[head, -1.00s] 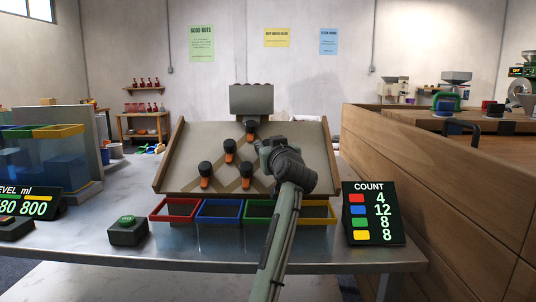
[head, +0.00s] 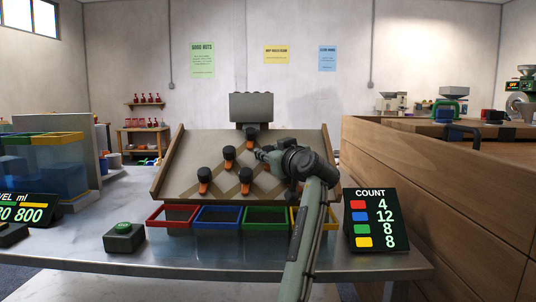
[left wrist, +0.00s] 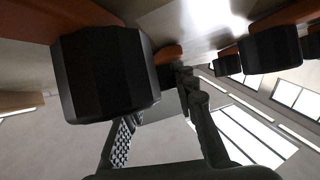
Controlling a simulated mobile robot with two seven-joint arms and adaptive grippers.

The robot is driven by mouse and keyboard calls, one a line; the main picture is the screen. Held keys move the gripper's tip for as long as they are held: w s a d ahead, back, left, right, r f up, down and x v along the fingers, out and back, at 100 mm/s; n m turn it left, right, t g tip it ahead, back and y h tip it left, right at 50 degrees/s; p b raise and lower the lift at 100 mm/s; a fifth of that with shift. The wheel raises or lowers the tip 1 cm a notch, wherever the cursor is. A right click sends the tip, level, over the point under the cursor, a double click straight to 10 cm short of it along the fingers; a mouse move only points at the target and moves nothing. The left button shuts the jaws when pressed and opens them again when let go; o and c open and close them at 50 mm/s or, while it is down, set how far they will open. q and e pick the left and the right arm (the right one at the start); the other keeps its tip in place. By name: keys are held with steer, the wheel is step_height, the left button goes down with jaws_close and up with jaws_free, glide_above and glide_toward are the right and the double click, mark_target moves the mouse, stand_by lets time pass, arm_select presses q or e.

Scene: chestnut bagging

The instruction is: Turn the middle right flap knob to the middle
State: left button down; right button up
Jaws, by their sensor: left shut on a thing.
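The sloped board (head: 172,180) carries black knobs with orange flaps. The top knob (head: 251,132), middle left knob (head: 229,152), bottom left knob (head: 203,174) and bottom middle knob (head: 246,174) show in the head view. My left gripper (head: 262,154) reaches over the right half of the board. It is shut on the middle right knob, which the gripper mostly hides in the head view. In the left wrist view, a large black knob (left wrist: 105,75) stands close to the camera beside the gripper fingers (left wrist: 165,110). The held flap's angle is not clear. My right gripper is not in view.
Red (head: 172,224), blue (head: 218,226), green (head: 266,228) and yellow bins line the board's lower edge; my arm partly covers the yellow one. A count display (head: 371,220) stands right of them. A green button box (head: 124,237) is at the left.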

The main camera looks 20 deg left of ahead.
arm_select(q)
steer(key=c, duration=1.2)
jaws_free()
steer(key=v, duration=1.2)
steer(key=shift+s, duration=0.1)
